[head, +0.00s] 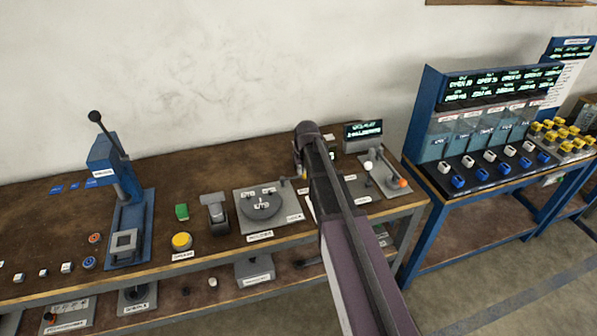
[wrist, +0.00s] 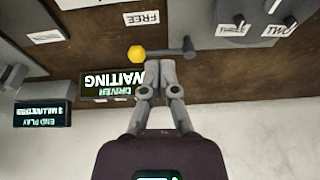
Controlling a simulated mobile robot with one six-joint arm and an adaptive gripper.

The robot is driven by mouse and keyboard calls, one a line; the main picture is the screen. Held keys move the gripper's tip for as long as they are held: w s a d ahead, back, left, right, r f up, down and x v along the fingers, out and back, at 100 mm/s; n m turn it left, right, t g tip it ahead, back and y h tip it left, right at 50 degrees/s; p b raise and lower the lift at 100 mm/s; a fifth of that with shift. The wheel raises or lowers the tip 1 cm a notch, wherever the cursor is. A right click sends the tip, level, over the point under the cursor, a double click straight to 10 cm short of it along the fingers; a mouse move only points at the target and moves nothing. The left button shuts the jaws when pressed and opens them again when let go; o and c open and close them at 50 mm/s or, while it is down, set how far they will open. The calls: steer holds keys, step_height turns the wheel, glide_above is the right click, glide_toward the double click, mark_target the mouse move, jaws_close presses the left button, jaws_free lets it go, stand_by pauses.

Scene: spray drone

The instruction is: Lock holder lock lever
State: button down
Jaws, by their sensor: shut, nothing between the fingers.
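The holder is a grey plate (head: 244,225) with a round turntable, left of my arm in the head view; its edge is at the top right of the wrist view (wrist: 205,38). The lock lever, a grey bar (wrist: 168,50) with a yellow knob (wrist: 137,54), lies beside the holder, near a FREE label (wrist: 141,17). My gripper (wrist: 161,66) is shut and empty, its fingertips at the lever's bar in the wrist view; whether they touch it I cannot tell. My arm hides much of this area in the head view.
A display reading WAITING (wrist: 112,83) and an END PLAY display (wrist: 42,114) stand close to my gripper. A blue press (head: 128,215) and a yellow button (head: 181,241) are at left. A grey unit with an orange knob (head: 401,183) is right of my arm.

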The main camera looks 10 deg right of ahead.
steer(key=t, duration=0.1)
glide_above(295, 177)
steer(key=w+d, duration=0.2)
steer(key=w, duration=0.1)
steer(key=shift+s+r, duration=0.25)
steer(key=shift+s, duration=0.05)
steer(key=shift+f, duration=0.1)
steer(key=b+x, duration=0.9)
steer(key=x, duration=0.1)
steer(key=shift+b, duration=0.35)
steer(key=shift+s+d+f+b, duration=0.1)
steer(key=shift+s+f+b, duration=0.05)
steer(key=shift+s, duration=0.8)
steer(key=shift+s+d+f+b, duration=0.1)
steer(key=shift+s+b, duration=0.05)
steer(key=shift+s, duration=0.8)
